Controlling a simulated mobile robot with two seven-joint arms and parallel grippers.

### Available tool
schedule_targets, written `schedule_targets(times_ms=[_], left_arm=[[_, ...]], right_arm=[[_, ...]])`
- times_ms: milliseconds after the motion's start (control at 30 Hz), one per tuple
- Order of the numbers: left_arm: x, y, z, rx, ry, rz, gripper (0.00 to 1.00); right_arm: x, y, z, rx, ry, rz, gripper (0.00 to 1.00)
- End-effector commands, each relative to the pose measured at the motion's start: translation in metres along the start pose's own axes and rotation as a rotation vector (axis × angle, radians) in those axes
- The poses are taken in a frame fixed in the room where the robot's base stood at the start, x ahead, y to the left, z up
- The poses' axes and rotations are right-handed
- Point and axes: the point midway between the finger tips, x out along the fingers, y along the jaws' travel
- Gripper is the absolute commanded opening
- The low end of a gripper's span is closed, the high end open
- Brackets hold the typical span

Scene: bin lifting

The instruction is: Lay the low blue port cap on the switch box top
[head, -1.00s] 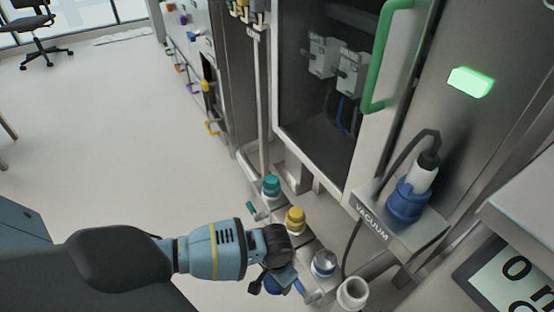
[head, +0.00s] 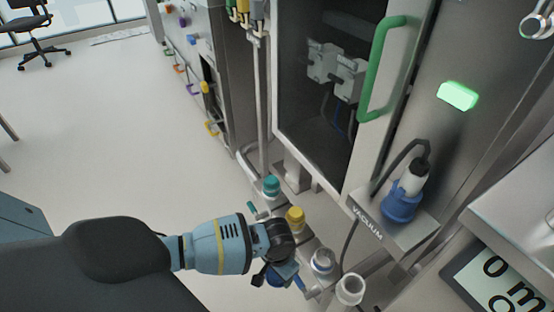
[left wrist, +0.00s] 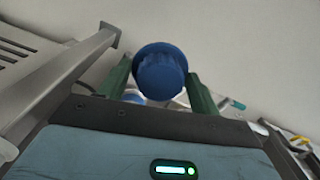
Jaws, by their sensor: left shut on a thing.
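My left gripper (head: 285,276) is at the bottom middle of the head view, beside the row of floor-level ports. In the left wrist view the gripper (left wrist: 163,85) is shut on the low blue port cap (left wrist: 160,72), which sits between its two dark green fingers. In the head view the cap (head: 275,280) is mostly hidden by the gripper. Grey boxes (head: 335,66) hang inside the open cabinet; I cannot tell whether one is the switch box. My right gripper is not in view.
Ports with a teal cap (head: 271,186) and a yellow cap (head: 295,219) stand beyond my gripper. Two pale ports (head: 323,260) (head: 350,289) stand to its right. A vacuum holder (head: 375,229) with a blue-and-white plug (head: 405,200) juts from the cabinet. Open floor (head: 120,140) lies left.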

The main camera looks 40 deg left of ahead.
Motion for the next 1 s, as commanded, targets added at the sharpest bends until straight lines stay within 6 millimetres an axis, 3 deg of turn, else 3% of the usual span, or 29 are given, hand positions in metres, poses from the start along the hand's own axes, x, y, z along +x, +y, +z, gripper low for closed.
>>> schedule_targets(times_ms=[200,267,367,500,667,800,900,1000], left_arm=[[-0.005,0.001,-0.004,-0.004,0.003,0.0,0.33],[-0.015,0.002,-0.011,-0.011,0.006,-0.001,0.33],[-0.045,0.007,-0.028,-0.035,0.012,-0.002,0.33],[-0.113,0.019,-0.053,-0.077,0.016,-0.003,0.33],[-0.202,0.032,-0.058,-0.108,0.015,-0.005,0.33],[-0.272,0.038,-0.041,-0.117,0.012,-0.007,0.33],[-0.309,0.037,-0.022,-0.12,0.009,-0.007,0.33],[-0.333,0.035,-0.005,-0.122,0.004,-0.006,0.33]], right_arm=[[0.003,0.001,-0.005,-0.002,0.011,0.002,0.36],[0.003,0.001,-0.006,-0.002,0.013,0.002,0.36],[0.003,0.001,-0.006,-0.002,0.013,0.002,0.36],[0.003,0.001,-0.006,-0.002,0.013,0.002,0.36],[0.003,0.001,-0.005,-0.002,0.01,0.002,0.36],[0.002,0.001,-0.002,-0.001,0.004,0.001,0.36],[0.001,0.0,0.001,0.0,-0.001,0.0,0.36],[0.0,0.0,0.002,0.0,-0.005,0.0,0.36]])
